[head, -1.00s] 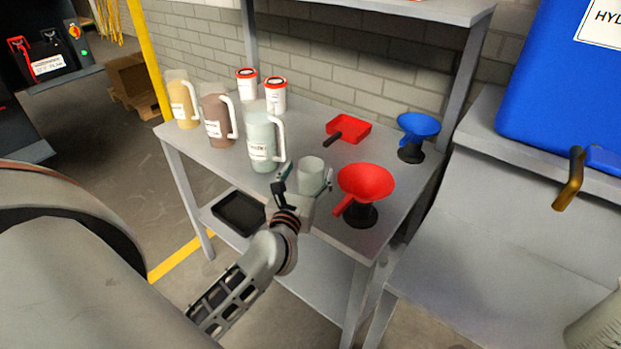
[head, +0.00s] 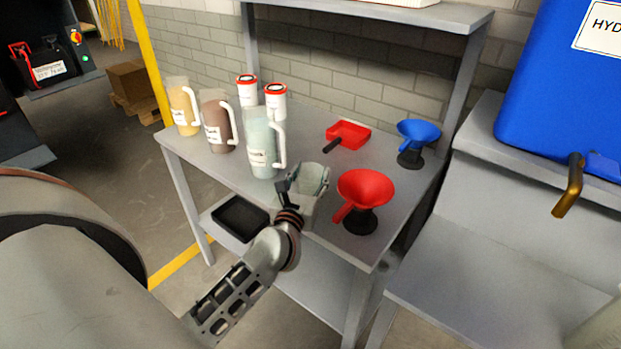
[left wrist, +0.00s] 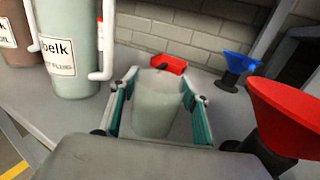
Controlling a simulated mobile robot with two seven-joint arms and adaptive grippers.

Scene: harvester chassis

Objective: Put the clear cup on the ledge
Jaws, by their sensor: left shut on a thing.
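The clear cup (head: 313,175) stands at the front of the grey workbench, between the pale-green jug and the red funnel. My left gripper (head: 306,187) is shut on it, and its fingers hide part of the cup in the head view. In the left wrist view the cup (left wrist: 156,105) sits upright between the two green-padded fingers (left wrist: 158,108). I cannot tell whether its base touches the bench. A grey ledge (head: 478,122) runs under the blue tank at the right, and a raised shelf (head: 440,16) spans the back of the bench. My right gripper is not in view.
The pale-green jug (head: 262,150) stands close left of the cup; the red funnel (head: 366,188) is close right. A blue funnel (head: 418,132) and red scoop (head: 350,133) stand farther back. A brass tap (head: 570,185) juts from the blue tank (head: 560,80).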

